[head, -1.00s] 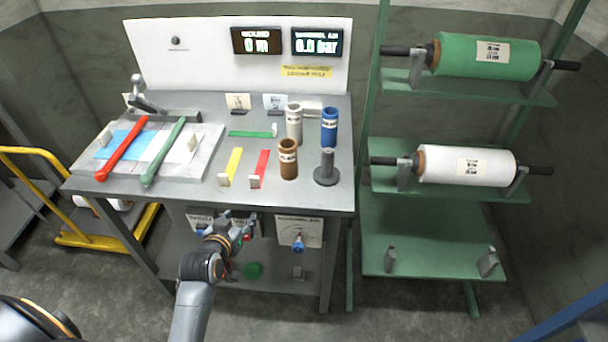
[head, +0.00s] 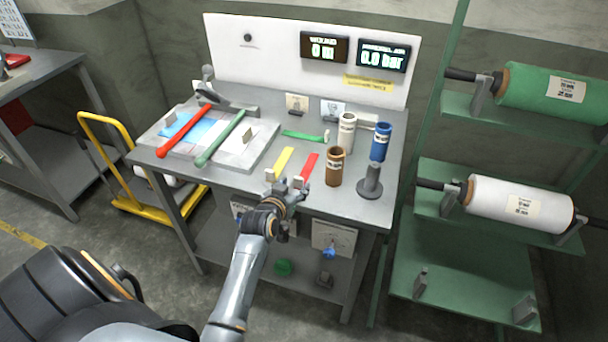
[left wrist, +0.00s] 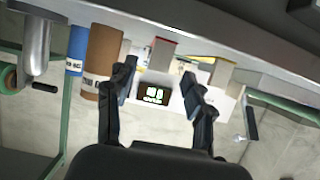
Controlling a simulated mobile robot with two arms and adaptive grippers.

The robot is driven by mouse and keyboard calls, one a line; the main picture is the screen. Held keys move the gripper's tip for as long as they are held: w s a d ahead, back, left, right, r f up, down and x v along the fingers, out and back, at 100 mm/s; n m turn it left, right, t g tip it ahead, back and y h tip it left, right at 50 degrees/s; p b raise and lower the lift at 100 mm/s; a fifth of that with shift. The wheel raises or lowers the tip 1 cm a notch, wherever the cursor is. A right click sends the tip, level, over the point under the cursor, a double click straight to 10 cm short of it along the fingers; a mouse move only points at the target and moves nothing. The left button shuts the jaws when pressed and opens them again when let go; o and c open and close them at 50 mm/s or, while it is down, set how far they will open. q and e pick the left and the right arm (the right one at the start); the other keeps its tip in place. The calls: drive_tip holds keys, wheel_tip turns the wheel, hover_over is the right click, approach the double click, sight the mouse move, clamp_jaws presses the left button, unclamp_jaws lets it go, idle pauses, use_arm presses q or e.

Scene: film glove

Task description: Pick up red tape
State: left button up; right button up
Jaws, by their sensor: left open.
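The red tape (head: 308,166) is a short flat strip lying on the grey workbench (head: 354,206) near its front edge, with a small pale block at its near end. In the left wrist view a reddish strip (left wrist: 164,43) shows at the top, between and beyond the fingers. My left gripper (head: 286,187) is at the bench's front edge, just short of the tape's near end. In the left wrist view its fingers (left wrist: 160,85) are apart, with nothing seen held. My right gripper is not in view.
A yellow strip (head: 282,162) lies just left of the red tape. A brown tube (head: 334,168) stands close on its right, with white (head: 346,134) and blue (head: 380,143) tubes behind. Green racks with film rolls (head: 520,205) stand at the right.

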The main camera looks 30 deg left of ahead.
sight(298, 183)
use_arm(q)
drive_tip(key=shift+f+p+x, duration=0.25)
drive_tip(key=shift+p+x, duration=0.15)
drive_tip(key=shift+x, duration=1.95)
drive_tip(key=shift+s, duration=0.1)
drive_tip(key=c, duration=1)
